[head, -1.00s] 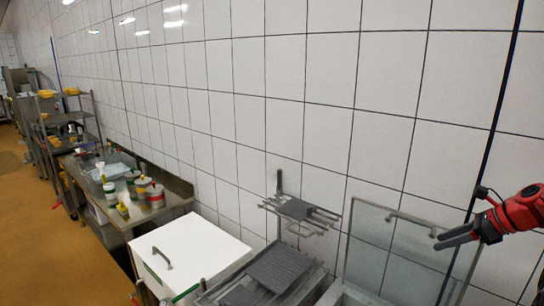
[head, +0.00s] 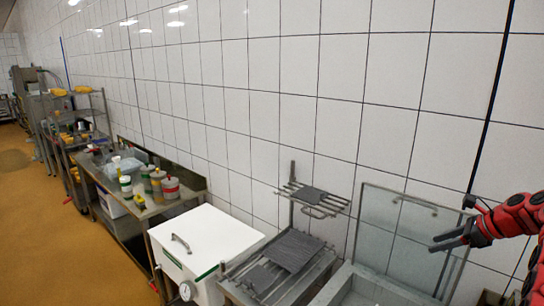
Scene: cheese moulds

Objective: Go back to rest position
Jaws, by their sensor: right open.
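My right gripper (head: 452,239) is at the right edge of the head view, on a red and black arm. Its two grey fingers are apart and nothing is between them. It is in front of a clear upright panel (head: 385,238) near the tiled wall. My left gripper does not show in the head view.
A white box with a handle (head: 205,238) stands at the lower middle. Right of it is a metal unit with grey ribbed mats (head: 292,249) and a small rack (head: 314,198) above. A steel table (head: 148,207) with bottles stands left. The orange floor (head: 60,250) at left is clear.

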